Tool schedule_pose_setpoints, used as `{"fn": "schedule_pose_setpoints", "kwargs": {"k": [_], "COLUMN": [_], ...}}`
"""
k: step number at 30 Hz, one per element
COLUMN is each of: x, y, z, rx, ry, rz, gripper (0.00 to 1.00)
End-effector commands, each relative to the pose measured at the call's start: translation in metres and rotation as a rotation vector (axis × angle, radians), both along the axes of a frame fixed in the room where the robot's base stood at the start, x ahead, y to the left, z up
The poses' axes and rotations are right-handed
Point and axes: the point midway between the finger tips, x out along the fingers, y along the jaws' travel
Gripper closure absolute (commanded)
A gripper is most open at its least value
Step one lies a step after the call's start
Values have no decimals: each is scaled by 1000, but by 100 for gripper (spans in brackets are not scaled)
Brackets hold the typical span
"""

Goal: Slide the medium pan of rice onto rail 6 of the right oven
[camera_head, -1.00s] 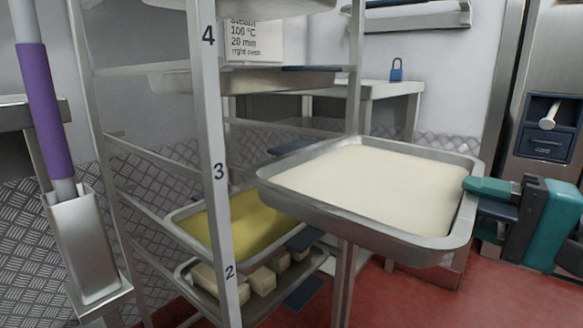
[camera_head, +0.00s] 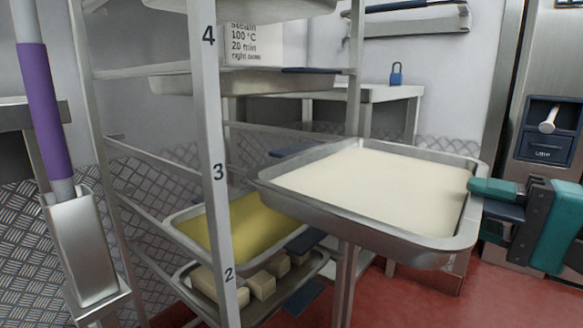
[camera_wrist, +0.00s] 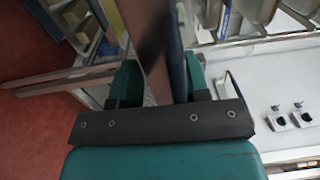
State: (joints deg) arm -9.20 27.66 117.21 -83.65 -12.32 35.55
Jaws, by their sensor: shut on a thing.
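The metal pan of white rice (camera_head: 370,185) is held level in the air, right of the rack's front post. My teal gripper (camera_head: 480,195) is shut on the pan's right rim in the head view. In the wrist view my gripper (camera_wrist: 160,85) has its two fingers on either side of the pan's thin edge (camera_wrist: 150,40). The pan's left corner is close to the rack post marked 3; I cannot tell if they touch. The right oven's rails are not clearly in view.
The rack (camera_head: 215,180) carries a pan with yellow content (camera_head: 240,228), a pan of pale blocks (camera_head: 255,288) below, and a higher pan (camera_head: 245,82). A steel table (camera_head: 370,94) with a blue padlock (camera_head: 396,75) stands behind. A steel cabinet (camera_head: 550,60) is at the right.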

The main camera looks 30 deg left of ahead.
Motion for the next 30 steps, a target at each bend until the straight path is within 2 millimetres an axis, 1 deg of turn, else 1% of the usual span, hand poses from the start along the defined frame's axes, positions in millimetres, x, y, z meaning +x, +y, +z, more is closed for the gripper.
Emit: {"fn": "schedule_pose_setpoints", "kwargs": {"k": [1, 30], "x": [0, -1], "y": [-1, -10], "z": [2, 3], "rx": [9, 10], "ry": [-5, -5], "rz": [1, 1], "gripper": [100, 100]}}
